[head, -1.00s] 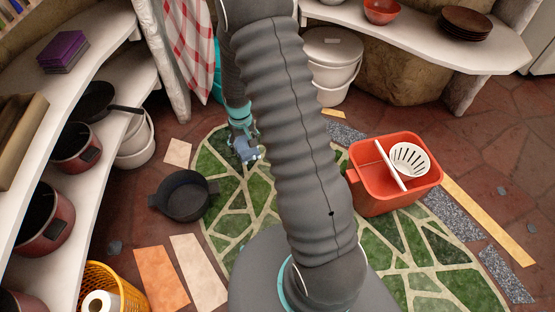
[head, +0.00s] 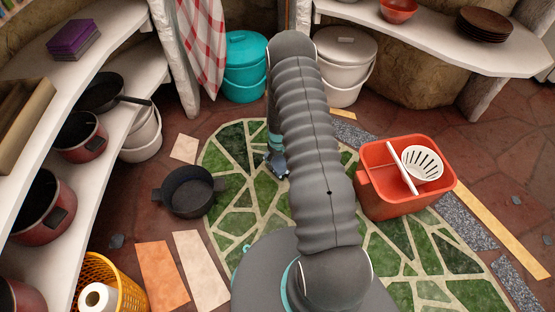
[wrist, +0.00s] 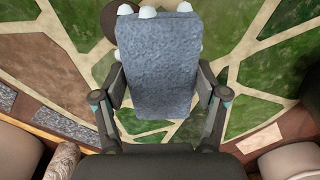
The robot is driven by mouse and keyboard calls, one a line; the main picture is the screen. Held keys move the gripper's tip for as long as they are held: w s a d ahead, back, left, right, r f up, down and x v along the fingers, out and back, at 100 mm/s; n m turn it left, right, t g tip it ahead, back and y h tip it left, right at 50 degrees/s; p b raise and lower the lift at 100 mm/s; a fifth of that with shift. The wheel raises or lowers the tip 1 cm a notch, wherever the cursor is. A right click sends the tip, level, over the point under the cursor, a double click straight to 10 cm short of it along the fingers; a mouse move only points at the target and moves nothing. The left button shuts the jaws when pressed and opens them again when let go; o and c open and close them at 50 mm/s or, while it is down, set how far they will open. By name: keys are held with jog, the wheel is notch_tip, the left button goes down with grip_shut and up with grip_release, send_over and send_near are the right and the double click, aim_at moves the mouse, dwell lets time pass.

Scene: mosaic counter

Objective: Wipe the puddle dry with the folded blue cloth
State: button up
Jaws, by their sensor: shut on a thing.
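My gripper (wrist: 160,100) is shut on the folded blue cloth (wrist: 158,68), a thick grey-blue pad that stands out between the two fingers in the wrist view. In the head view my gripper (head: 277,165) is low over the green mosaic floor, partly hidden behind my arm, and only a bit of the cloth shows. Several small white rounded shapes (wrist: 147,11) peek out around the cloth's edges; I cannot tell what they are. I cannot make out the puddle in either view; the cloth and my arm cover part of the floor.
A dark pot (head: 189,191) stands on the floor left of my gripper. A red tub (head: 390,205) with a white strainer stands at the right. A teal bucket (head: 245,66) and a white bucket (head: 345,65) stand behind. Shelves curve along the left. Green mosaic around my gripper is open.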

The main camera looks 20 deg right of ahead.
notch_tip(320, 180, down, 6)
jog(key=shift+r+b, duration=0.1)
jog(key=shift+b, duration=1.15)
jog(key=shift+d, duration=0.15)
jog(key=d, duration=0.2)
jog(key=s+d, duration=0.1)
jog(key=shift+d+f+p, duration=0.1)
jog(key=shift+f+p, duration=0.15)
jog(key=shift+p, duration=0.1)
jog(key=shift+s+d+r, duration=0.1)
jog(key=shift+d+r, duration=0.05)
jog(key=shift+d, duration=0.15)
jog(key=shift+a, duration=0.2)
jog(key=a, duration=0.1)
jog(key=w+a, duration=0.1)
jog(key=a, duration=0.1)
jog(key=shift+a+f, duration=0.2)
jog(key=shift+a, duration=0.05)
jog(key=shift+w+a+r, duration=0.15)
jog(key=shift+a+r, duration=0.05)
jog(key=shift+a, duration=0.05)
jog(key=shift+d+r+p, duration=0.1)
jog(key=shift+r+p, duration=1.6)
jog(key=shift+r, duration=2.15)
